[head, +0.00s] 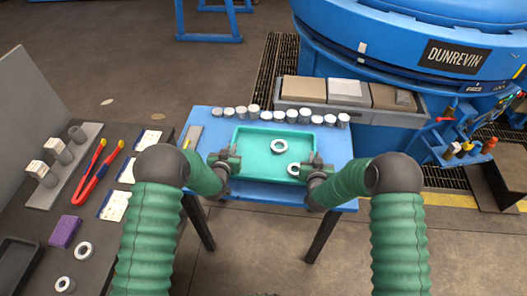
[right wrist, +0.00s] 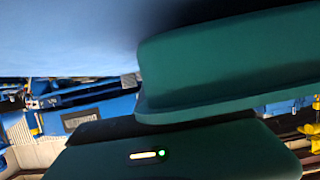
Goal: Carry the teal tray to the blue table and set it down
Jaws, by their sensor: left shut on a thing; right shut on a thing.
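The teal tray (head: 258,163) is level over the front middle of the blue table (head: 340,150). I cannot tell whether it touches the top. My left gripper (head: 232,160) is shut on the tray's left end. My right gripper (head: 312,165) is shut on its right end. In the right wrist view the tray's side (right wrist: 225,60) fills the upper right.
A row of small grey-white cylinders (head: 254,111) stands along the table's back edge, behind the tray. A flat metal piece (head: 193,136) lies at the table's left. A dark bench (head: 100,225) with red tongs (head: 95,175) stands at left. The blue furnace (head: 400,45) is behind.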

